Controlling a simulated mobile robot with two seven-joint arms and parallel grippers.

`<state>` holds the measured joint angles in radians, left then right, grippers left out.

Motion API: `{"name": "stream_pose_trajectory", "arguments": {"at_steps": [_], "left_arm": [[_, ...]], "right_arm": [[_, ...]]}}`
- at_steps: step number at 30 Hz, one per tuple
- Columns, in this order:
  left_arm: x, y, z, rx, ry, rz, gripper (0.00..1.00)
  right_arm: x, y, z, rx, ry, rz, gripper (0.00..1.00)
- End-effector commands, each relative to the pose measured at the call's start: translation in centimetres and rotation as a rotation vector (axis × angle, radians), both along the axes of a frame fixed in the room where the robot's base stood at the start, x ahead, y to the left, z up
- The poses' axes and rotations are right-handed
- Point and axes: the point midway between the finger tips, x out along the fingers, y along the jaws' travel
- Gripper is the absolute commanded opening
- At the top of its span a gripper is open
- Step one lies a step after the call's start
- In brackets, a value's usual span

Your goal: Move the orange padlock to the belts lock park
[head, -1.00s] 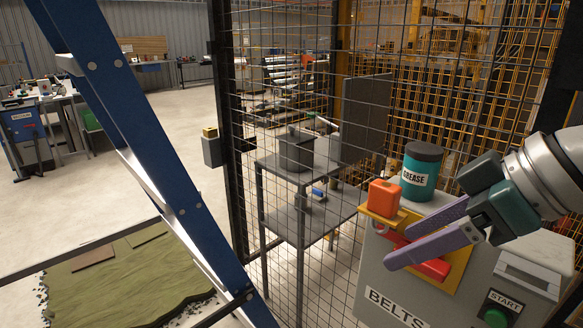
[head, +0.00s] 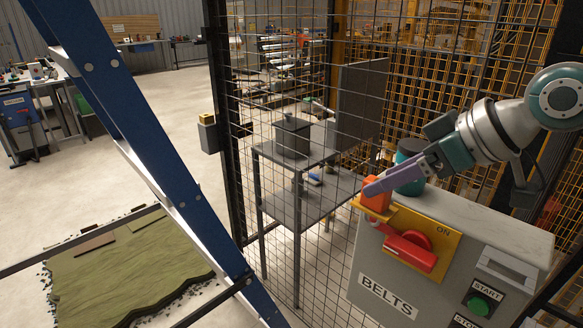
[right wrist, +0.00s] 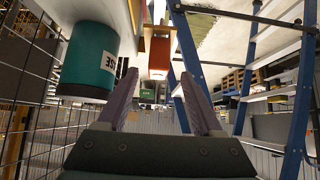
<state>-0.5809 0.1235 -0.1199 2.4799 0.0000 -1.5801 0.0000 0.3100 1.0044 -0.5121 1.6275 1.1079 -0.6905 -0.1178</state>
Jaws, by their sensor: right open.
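The orange padlock (head: 374,201) is at the upper left corner of the yellow plate (head: 452,245) on the grey BELTS box (head: 350,285). A red handle (head: 410,250) is on that plate, below and right of the padlock. My right gripper (head: 372,187) is open, its fingertips at the padlock's top and partly covering it in the head view. In the right wrist view an orange-red block, likely the padlock (right wrist: 158,52), shows ahead between the spread fingers (right wrist: 160,90). I cannot tell whether they touch it. I cannot identify the lock park. My left gripper is not in view.
The teal grease can (head: 408,178) stands behind the right fingers; it is close beside them in the right wrist view (right wrist: 90,55). A wire mesh fence (head: 290,60) rises behind the box. A blue ladder frame (head: 150,160) crosses the left side.

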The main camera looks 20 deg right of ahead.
Motion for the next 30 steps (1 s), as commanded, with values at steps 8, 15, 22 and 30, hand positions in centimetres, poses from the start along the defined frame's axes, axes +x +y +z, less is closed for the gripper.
{"name": "stream_pose_trajectory", "arguments": {"at_steps": [8,15,22,30], "left_arm": [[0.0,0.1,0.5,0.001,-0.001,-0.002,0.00],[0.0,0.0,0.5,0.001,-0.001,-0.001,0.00],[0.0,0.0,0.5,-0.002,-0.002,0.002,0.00],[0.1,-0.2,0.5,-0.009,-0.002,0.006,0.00]], "right_arm": [[2.0,0.6,-2.1,0.001,-0.002,-0.001,0.68],[2.1,0.6,-2.3,0.000,-0.001,0.001,0.68],[2.1,0.6,-2.3,0.000,-0.001,0.001,0.45],[2.1,0.6,-2.3,0.000,0.000,0.000,0.15]]}}
